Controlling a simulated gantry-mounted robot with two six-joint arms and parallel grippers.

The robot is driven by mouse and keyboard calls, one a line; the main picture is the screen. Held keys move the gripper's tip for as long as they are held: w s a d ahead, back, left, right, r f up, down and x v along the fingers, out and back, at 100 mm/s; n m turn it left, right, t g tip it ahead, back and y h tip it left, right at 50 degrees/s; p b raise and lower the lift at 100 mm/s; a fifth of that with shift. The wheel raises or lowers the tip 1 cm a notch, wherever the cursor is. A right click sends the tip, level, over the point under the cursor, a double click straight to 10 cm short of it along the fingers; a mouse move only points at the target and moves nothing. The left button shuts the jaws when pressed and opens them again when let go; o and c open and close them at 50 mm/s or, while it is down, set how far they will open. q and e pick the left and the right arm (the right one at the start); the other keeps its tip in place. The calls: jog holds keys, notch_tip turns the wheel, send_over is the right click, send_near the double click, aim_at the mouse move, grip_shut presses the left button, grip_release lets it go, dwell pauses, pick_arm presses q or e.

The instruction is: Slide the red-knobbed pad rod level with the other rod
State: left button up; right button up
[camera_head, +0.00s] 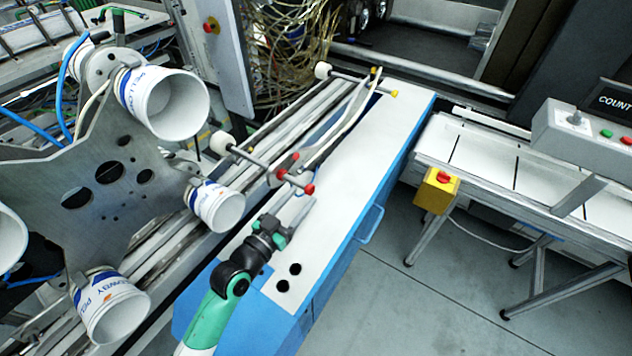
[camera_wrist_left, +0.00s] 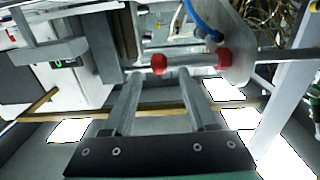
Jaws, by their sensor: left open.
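The pad rod with red knobs (camera_head: 303,186) lies across the machine's near rail in the head view, with a white pad (camera_head: 221,142) at its left end. The other rod, with a yellow knob (camera_head: 394,93) and a white pad (camera_head: 322,70), lies farther back. My left gripper (camera_head: 292,212) is just in front of the red knobs, open and empty. In the left wrist view, one red knob (camera_wrist_left: 158,64) appears between the open fingertips and a second (camera_wrist_left: 223,60) lies right of them. Contact cannot be told. My right gripper is not in view.
A blue-sided table with a white top (camera_head: 345,165) runs beneath the rods. A metal plate carrying white printed cups (camera_head: 170,105) stands at the left. A conveyor (camera_head: 480,150) with a yellow switch box (camera_head: 436,190) is at the right. The white top right of the gripper is clear.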

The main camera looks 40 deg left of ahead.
pick_arm(q)
jog(key=w+a+b, duration=0.1)
jog(key=w, duration=0.6)
jog(key=shift+w+a, duration=0.2)
jog(key=shift+w, duration=0.1)
grip_shut()
dwell(0.9)
